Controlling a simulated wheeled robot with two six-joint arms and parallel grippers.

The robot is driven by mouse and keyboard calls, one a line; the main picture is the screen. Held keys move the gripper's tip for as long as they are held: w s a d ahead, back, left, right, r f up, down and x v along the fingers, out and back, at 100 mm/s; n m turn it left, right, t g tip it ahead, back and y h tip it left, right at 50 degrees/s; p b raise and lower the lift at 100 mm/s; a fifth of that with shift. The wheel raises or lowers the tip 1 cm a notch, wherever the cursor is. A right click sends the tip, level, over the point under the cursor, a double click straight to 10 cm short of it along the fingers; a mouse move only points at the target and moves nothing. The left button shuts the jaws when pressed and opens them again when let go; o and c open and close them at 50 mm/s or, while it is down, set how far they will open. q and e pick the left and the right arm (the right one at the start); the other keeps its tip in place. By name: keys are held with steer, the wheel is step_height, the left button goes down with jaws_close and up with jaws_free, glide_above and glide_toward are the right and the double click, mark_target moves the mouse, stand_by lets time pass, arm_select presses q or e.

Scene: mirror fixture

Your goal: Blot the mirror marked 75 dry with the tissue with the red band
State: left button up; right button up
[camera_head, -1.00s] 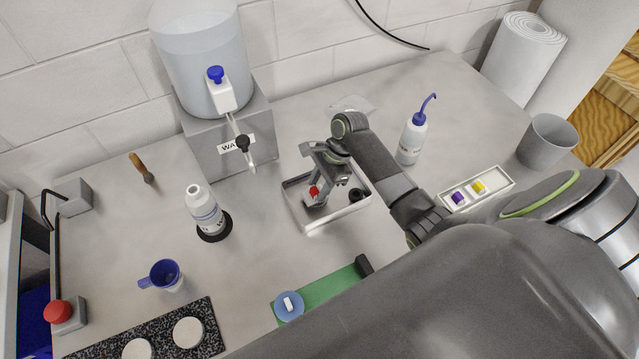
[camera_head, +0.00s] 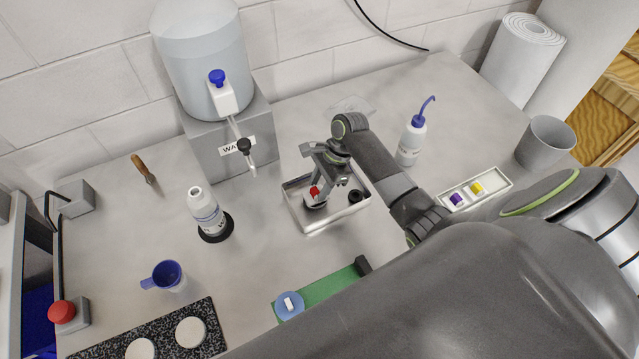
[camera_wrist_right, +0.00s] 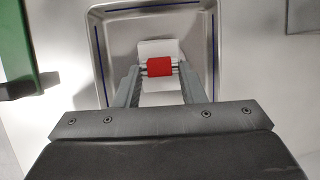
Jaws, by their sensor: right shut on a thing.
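The tissue is white with a red band (camera_wrist_right: 160,67), and it lies over the metal tray in the right wrist view. The red band also shows small in the head view (camera_head: 315,190). My right gripper (camera_wrist_right: 158,72) is shut on the tissue at its band, and white shows on both sides of the fingers. In the head view my right gripper (camera_head: 325,175) reaches down into the tray (camera_head: 322,228) and partly hides what lies there. I can read no 75 anywhere, so I cannot tell which thing is that mirror. My left gripper is not in view.
Two pale discs (camera_head: 191,332) rest on a black speckled plate at the lower left. A green mat (camera_head: 325,290) bears a blue round piece (camera_head: 289,305). A labelled bottle (camera_head: 205,212), blue cup (camera_head: 167,276) and water tank (camera_head: 200,65) stand left. A wash bottle (camera_head: 411,140) stands right.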

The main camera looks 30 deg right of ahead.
steer(key=shift+r+p, duration=0.65)
steer(key=shift+r, duration=2.5)
